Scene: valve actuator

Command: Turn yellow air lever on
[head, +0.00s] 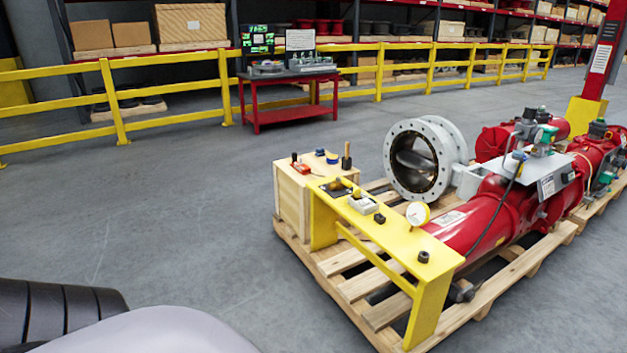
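A red valve actuator (487,215) lies on a wooden pallet (348,287) at the right of the head view. A grey butterfly valve (417,160) stands at its back. A yellow bench-like stand (432,258) is at the actuator's near end. On it are a round gauge (417,214), a white box (362,204), a dark plate with a small yellowish part (338,188) and small black fittings. I cannot tell which small part is the yellow air lever, or its position. Neither of my grippers is in view.
A wooden crate (291,200) with small tools on top stands at the pallet's left corner. A red work table (290,113) stands farther back, before a yellow railing (172,92) and storage shelves. The grey floor left of the pallet is clear.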

